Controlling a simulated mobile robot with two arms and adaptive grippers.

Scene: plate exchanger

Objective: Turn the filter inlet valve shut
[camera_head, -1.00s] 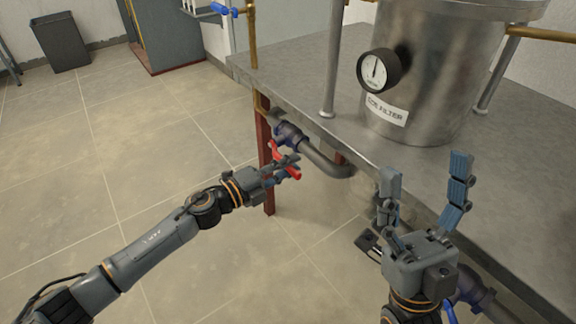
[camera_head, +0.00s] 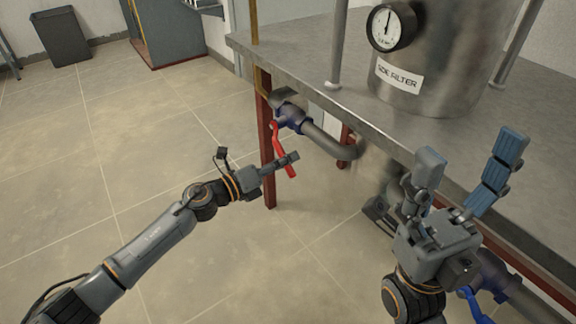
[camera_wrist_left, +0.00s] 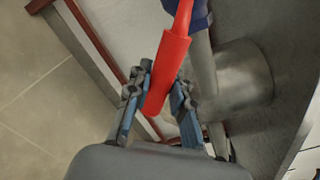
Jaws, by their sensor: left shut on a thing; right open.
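The valve (camera_head: 291,117) has a blue body and sits on a grey pipe below the left corner of the metal table. Its red lever handle (camera_head: 279,143) hangs down, slightly tilted; in the left wrist view the handle (camera_wrist_left: 171,62) lies between the fingers. My left gripper (camera_head: 287,160) is shut on the lower part of the handle. Its fingers (camera_wrist_left: 157,105) flank the handle's free end in the wrist view. My right gripper (camera_head: 468,165) is open and empty in front of the table edge, its fingers pointing up.
A steel tank (camera_head: 425,70) with a gauge (camera_head: 391,27) and filter label stands on the metal table (camera_head: 300,65). A red table leg (camera_head: 268,150) stands close behind the left gripper. Another blue valve lever (camera_head: 473,305) is at lower right.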

